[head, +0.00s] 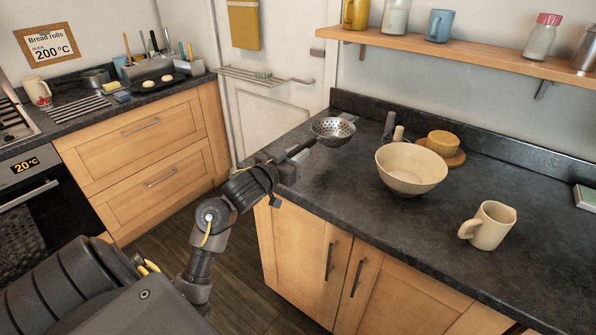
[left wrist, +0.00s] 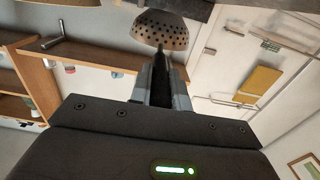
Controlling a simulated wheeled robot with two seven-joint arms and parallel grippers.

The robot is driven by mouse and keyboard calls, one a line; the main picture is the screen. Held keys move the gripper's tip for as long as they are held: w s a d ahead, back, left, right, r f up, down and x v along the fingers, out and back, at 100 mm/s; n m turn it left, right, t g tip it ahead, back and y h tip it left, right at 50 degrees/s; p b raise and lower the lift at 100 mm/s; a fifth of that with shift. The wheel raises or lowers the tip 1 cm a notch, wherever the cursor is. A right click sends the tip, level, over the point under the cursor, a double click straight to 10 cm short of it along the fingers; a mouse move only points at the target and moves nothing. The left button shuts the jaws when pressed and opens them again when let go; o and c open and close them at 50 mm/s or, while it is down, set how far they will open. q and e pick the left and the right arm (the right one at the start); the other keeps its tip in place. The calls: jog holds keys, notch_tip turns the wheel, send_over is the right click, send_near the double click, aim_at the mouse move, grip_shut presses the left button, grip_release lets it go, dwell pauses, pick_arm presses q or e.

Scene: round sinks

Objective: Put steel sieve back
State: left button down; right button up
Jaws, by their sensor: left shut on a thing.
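The steel sieve (head: 332,131) is a small perforated metal bowl with a dark handle. It appears at the back left end of the dark counter, bowl opening upward; I cannot tell whether it touches the counter. My left gripper (head: 289,157) is shut on its handle at the counter's left end. In the left wrist view the perforated bowl (left wrist: 161,30) shows just beyond the fingers of my left gripper (left wrist: 160,82), with the handle between them. My right gripper is not in view.
On the counter (head: 350,185) stand a cream bowl (head: 411,167), a beige mug (head: 489,226) and a yellow round item (head: 442,143) on a board. A wooden shelf (head: 470,56) with jars and mugs hangs above. A rail rack (head: 262,76) is on the white door.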

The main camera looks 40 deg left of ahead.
pick_arm(q)
jog(key=f, duration=0.1)
jog(key=w+a+f, duration=0.1)
jog(key=w+f, duration=0.1)
jog(key=shift+a, duration=0.3)
jog(key=shift+w+a+f, duration=0.1)
jog(key=shift+w+f, duration=0.1)
jog(key=shift+f, duration=1.7)
jog(key=c, duration=1.3)
grip_release()
jog(key=shift+s, duration=0.1)
jog(key=s, duration=1.1)
jog(key=shift+s+b, duration=0.4)
